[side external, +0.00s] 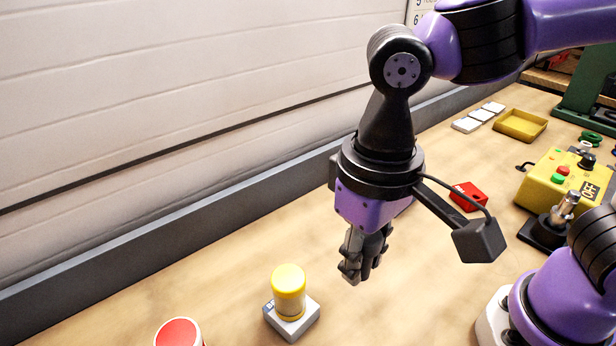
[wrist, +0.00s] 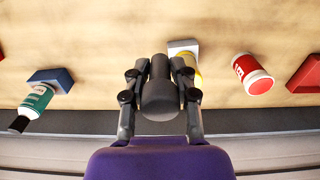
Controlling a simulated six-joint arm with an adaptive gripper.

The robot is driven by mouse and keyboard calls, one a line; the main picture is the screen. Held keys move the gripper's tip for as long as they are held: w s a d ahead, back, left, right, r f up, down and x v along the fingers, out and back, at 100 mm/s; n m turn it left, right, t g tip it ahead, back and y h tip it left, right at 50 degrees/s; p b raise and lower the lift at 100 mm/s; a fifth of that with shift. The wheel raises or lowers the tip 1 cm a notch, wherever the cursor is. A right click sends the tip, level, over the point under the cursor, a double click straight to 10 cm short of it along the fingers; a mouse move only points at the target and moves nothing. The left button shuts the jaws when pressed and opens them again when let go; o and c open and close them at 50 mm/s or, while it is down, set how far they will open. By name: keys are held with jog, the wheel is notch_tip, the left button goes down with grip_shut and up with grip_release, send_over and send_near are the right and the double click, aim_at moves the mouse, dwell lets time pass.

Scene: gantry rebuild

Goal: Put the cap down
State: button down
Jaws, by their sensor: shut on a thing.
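My gripper (side external: 362,268) points down above the bench, to the right of and higher than the yellow-lidded jar in the side view. In the wrist view my gripper (wrist: 160,98) is shut on a dark grey rounded piece, the cap (wrist: 159,100). In the side view the cap (side external: 375,247) is dark between the fingers and partly hidden by them. The cap is clear of the bench.
The yellow-lidded jar (side external: 288,292) stands on a pale block (side external: 293,326). A red-topped can (side external: 178,333) is at the front. A red block (side external: 468,196) and yellow control box (side external: 565,180) lie right. A teal bottle (wrist: 37,99) rests by a blue block (wrist: 52,78). Bench below is bare.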

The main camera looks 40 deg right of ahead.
jog(key=shift+w+d+r, duration=0.1)
jog(key=shift+w+r, duration=0.15)
jog(key=shift+r, duration=0.4)
jog(key=shift+w+d+r, duration=0.1)
jog(key=shift+w+r, duration=0.1)
jog(key=shift+r, duration=0.4)
jog(key=w+d+m, duration=0.5)
jog(key=w+d, duration=0.3)
jog(key=d, duration=0.3)
jog(key=w+d+m, duration=0.5)
jog(key=w+d, duration=0.3)
jog(key=d, duration=0.3)
jog(key=m, duration=0.5)
send_over(471, 167)
jog(key=f, duration=1.2)
jog(key=shift+w+a, duration=0.15)
jog(key=shift+a, duration=0.1)
jog(key=shift+d+f, duration=0.2)
jog(key=shift+f, duration=1.95)
